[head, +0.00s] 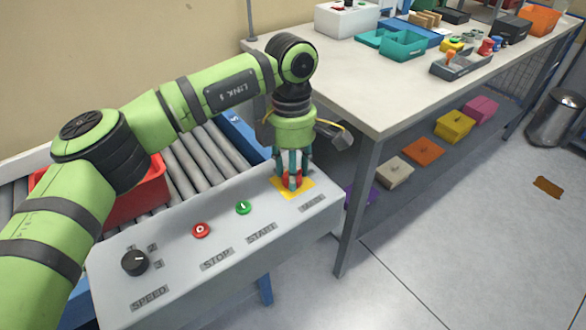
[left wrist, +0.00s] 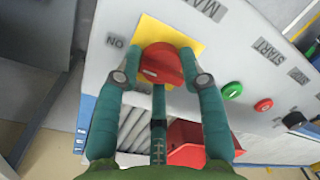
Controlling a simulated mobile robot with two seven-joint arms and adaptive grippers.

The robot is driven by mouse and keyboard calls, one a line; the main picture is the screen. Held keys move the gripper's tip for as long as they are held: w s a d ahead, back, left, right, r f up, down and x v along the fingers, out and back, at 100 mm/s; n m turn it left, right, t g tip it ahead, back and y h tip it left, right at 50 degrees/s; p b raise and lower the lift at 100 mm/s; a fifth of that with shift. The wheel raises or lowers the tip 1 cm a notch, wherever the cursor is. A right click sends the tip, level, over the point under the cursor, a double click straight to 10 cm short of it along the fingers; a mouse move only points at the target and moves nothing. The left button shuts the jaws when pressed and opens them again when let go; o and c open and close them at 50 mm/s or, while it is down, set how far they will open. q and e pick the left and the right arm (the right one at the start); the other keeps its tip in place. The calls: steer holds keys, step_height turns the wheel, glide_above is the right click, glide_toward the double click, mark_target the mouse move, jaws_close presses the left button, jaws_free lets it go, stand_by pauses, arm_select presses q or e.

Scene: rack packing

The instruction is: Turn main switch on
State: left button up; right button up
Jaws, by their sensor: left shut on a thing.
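The red main switch (left wrist: 162,66) sits on a yellow square plate (left wrist: 150,32) on the grey control panel (head: 180,260). An "ON" label (left wrist: 116,41) is beside the plate in the left wrist view. In the head view the switch is mostly hidden by my fingers, with the yellow plate (head: 305,187) showing around it. My left gripper (head: 291,184) points down over the plate and is shut on the switch. In the left wrist view its teal fingers (left wrist: 160,80) are on both sides of the red knob. My right gripper is in neither view.
The panel also has a green start button (head: 243,207), a red stop button (head: 200,230) and a black speed knob (head: 134,263). A red crate (head: 140,200) is on the roller conveyor (head: 205,158) behind. A table (head: 390,110) with several items stands at right.

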arm_select(q)
steer(key=shift+s+a+f, duration=0.1)
steer(key=shift+a+f, duration=0.1)
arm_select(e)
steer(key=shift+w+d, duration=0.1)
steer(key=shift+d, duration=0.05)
arm_select(q)
steer(key=o, duration=1.1)
steer(key=shift+a+r, duration=0.1)
steer(key=shift+r, duration=0.4)
steer(key=r, duration=0.7)
steer(key=w+r, duration=0.1)
steer(key=r, duration=0.3)
steer(key=shift+w+r, duration=0.1)
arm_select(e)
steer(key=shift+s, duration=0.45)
